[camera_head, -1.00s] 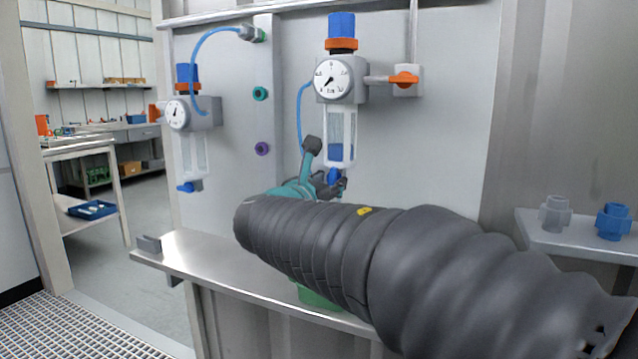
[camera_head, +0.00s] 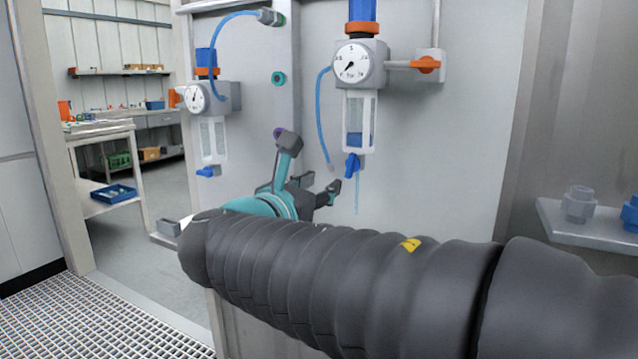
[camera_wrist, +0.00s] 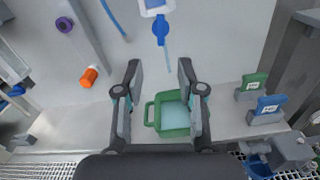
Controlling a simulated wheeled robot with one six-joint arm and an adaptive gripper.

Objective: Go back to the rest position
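My gripper (camera_head: 320,186) is open and empty, below and to the left of the blue drain valve (camera_head: 353,166) under the near filter bowl (camera_head: 359,110). In the wrist view its two spread fingers (camera_wrist: 159,76) have nothing between them. The drain valve (camera_wrist: 161,29) is ahead of the fingers, apart from them. A thin light-blue stream (camera_head: 356,195) hangs below the valve and also shows in the wrist view (camera_wrist: 167,58). A green open container (camera_wrist: 174,133) with pale liquid is seen between and beyond the fingers. My dark sleeved arm hides the ledge in the head view.
A pressure gauge (camera_head: 352,63) sits above the near bowl, with an orange-handled valve (camera_head: 425,64) to its right. A second gauge unit (camera_head: 205,98) is at left. Green (camera_wrist: 252,84) and blue (camera_wrist: 267,106) tagged pieces stand right of the container. A shelf (camera_head: 575,230) is at right.

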